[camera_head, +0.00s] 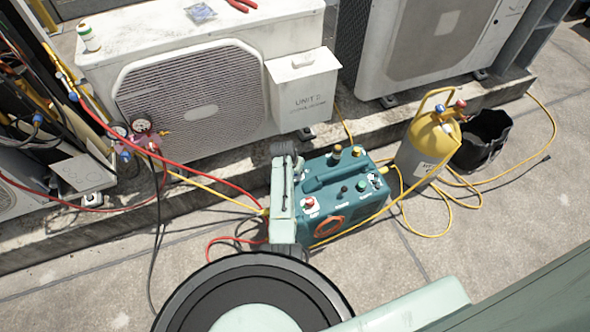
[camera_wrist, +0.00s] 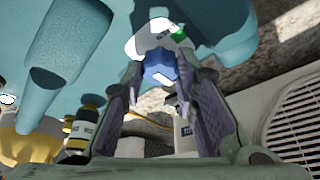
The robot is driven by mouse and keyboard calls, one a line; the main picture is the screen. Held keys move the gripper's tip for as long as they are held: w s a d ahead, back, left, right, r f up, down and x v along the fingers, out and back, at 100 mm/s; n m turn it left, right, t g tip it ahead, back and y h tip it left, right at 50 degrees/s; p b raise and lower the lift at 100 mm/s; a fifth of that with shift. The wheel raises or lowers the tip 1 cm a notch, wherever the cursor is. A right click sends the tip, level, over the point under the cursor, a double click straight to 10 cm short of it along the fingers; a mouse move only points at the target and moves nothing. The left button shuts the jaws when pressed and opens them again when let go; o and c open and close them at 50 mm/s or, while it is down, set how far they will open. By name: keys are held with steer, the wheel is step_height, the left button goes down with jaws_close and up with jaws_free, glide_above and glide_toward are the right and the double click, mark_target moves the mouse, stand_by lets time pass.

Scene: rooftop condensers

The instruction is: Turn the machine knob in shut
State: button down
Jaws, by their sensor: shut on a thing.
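The teal machine (camera_head: 345,215) stands on the roof floor in the head view. A red knob (camera_head: 310,202), a green knob (camera_head: 362,186) and several black ones show on its top. In the wrist view the machine's teal body (camera_wrist: 90,40) fills the upper part. My gripper (camera_wrist: 159,72) is shut on a blue knob (camera_wrist: 158,66), one finger on each side. A white label with a green mark lies beside this knob. In the head view a pale part, apparently mine, covers the machine's left end, and the blue knob cannot be made out there.
A yellow-topped cylinder (camera_head: 428,150) and a black bucket (camera_head: 484,140) stand right of the machine. Yellow and red hoses (camera_head: 215,168) run around it. A condenser unit (camera_head: 200,85) stands behind it on a ledge. A gauge set (camera_head: 135,135) is at left.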

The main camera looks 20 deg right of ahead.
stand_by(0.3)
steer(key=c, duration=1.3)
jaws_free()
steer(key=v, duration=1.2)
